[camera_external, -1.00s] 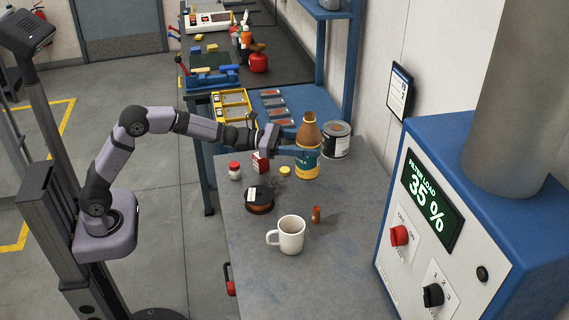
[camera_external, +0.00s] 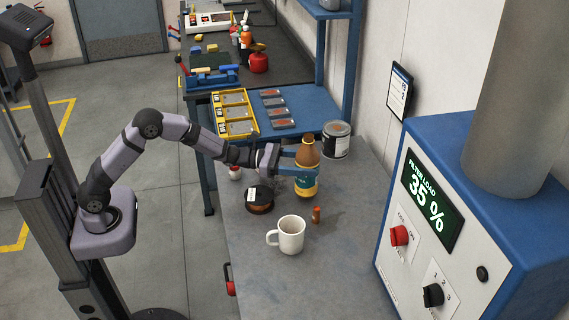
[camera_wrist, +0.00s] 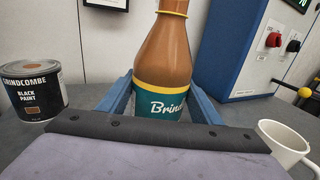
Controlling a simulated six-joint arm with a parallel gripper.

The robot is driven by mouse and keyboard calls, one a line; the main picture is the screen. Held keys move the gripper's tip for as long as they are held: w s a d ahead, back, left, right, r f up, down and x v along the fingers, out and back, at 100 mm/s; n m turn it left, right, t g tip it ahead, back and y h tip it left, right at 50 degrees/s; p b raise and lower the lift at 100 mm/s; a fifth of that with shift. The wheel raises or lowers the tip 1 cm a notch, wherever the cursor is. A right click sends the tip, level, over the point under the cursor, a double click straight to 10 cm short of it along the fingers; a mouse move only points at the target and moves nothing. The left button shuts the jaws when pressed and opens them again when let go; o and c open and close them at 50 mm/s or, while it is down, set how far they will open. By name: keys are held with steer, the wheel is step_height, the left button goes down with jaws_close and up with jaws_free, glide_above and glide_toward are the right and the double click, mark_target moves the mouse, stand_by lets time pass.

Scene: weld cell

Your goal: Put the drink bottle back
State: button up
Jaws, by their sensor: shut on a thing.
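The drink bottle (camera_external: 307,168) is brown with a teal label and a yellow band. It is upright over the grey bench, and I cannot tell whether its base touches the top. My gripper (camera_external: 296,166) is shut on it from the left, with blue fingers on either side of its body. In the wrist view the bottle (camera_wrist: 165,55) stands between the two fingers (camera_wrist: 158,98), its lower part hidden behind my gripper.
A black paint tin (camera_external: 336,139) stands behind the bottle. A white mug (camera_external: 291,235), a small orange-brown item (camera_external: 316,214) and a dark spool (camera_external: 259,199) stand in front. The filter unit (camera_external: 440,215) is at right.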

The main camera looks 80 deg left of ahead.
steer(key=shift+f, duration=1)
steer(key=shift+f, duration=0.25)
steer(key=o, duration=1.4)
steer(key=shift+s+r, duration=0.1)
steer(key=shift+r, duration=0.05)
steer(key=b+v, duration=0.3)
steer(key=v, duration=0.8)
steer(key=shift+s+a, duration=0.2)
steer(key=shift+s, duration=0.15)
steer(key=shift+d, duration=0.1)
